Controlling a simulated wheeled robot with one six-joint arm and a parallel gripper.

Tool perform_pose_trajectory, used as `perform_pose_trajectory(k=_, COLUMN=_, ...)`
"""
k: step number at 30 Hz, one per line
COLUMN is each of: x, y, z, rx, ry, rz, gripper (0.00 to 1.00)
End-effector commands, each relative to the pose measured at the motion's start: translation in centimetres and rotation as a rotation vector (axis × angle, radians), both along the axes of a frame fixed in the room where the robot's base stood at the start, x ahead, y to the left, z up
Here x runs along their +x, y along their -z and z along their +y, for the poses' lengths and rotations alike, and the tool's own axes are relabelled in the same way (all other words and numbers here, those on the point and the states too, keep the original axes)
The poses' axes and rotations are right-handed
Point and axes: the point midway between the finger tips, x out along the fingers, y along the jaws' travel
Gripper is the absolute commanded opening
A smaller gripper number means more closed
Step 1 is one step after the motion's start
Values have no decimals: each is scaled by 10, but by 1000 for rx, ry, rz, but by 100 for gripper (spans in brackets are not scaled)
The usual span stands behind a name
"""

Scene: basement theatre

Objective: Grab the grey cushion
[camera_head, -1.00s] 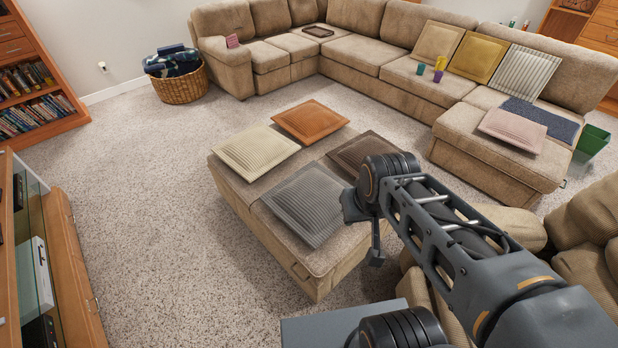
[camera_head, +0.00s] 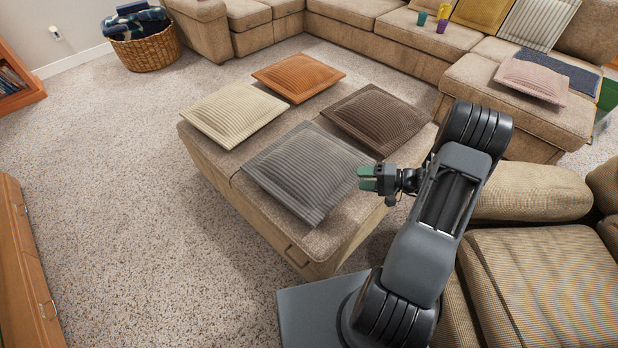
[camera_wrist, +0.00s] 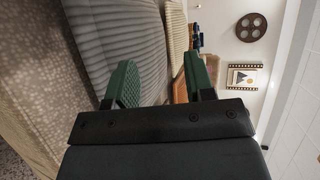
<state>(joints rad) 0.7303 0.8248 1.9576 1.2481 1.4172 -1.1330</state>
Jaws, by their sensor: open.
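The grey cushion (camera_head: 308,172) lies flat on the near part of the beige ottoman (camera_head: 225,178). It has a ribbed face and a flat border. My gripper (camera_head: 366,179) has green fingers and is at the right edge of the grey cushion in the head view, apparently just above it. Its fingers are open with nothing between them. In the wrist view the gripper (camera_wrist: 158,85) points along the ottoman, with the grey cushion (camera_wrist: 118,35) beside the left finger. I cannot tell whether a finger touches it.
A dark brown cushion (camera_head: 376,117), an orange cushion (camera_head: 298,77) and a cream cushion (camera_head: 234,115) share the ottoman. A striped armchair (camera_head: 545,285) stands at the right. A sectional sofa (camera_head: 350,37) is behind. Carpet (camera_head: 130,210) at the left is clear.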

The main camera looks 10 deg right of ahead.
Motion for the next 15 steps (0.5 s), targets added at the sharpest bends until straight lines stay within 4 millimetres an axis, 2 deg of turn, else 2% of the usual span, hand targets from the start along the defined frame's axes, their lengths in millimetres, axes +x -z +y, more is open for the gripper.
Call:
perform_pose_trajectory(k=1, x=0, y=43, z=-17, rx=46, ry=81, rz=-32, gripper=49)
perform_pose_trajectory(k=3, x=0, y=75, z=-36, rx=86, ry=181, rz=-85, gripper=49)
perform_pose_trajectory(k=6, x=-2, y=112, z=-59, rx=117, ry=304, rz=-149, gripper=49)
perform_pose_trajectory(k=10, x=-7, y=144, z=-78, rx=133, ry=417, rz=-203, gripper=49)
perform_pose_trajectory(k=15, x=-3, y=163, z=-83, rx=134, ry=481, rz=-235, gripper=49)
